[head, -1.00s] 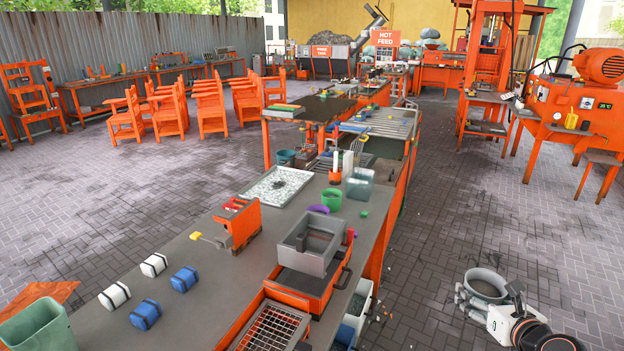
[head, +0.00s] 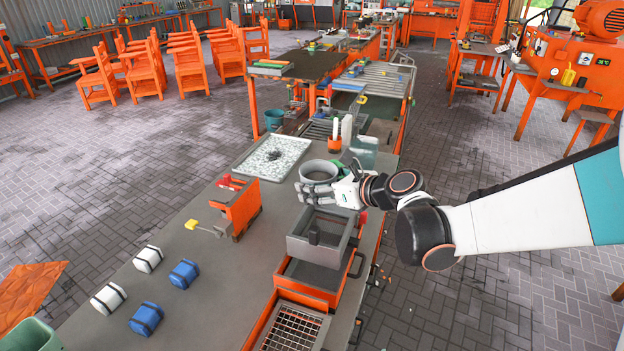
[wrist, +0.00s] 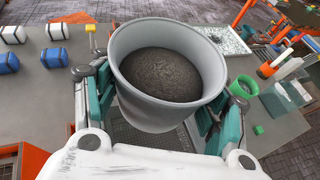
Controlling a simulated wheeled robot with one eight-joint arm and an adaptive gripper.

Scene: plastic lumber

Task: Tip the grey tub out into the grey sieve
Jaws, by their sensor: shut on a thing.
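The grey tub (head: 318,180) is a round, wide-rimmed container held in the air just behind the grey sieve, above the table. In the wrist view the tub (wrist: 155,112) stands roughly upright, with dark fine grains (wrist: 160,72) inside. My gripper (head: 334,190) is shut on the tub, with a finger on each side of its wall. The grey sieve (head: 312,252) is a square box sitting on an orange-framed drawer unit, nearer the head camera than the tub. In the wrist view a mesh-like surface (wrist: 150,138) shows below the tub, partly hidden by it.
A speckled tray (head: 250,165) lies behind. An orange stand (head: 240,205) with a yellow-handled tool is left of the sieve. White and blue bundles (head: 184,272) sit at the left. An orange-framed grate (head: 292,330) is in front. Bare tabletop lies between.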

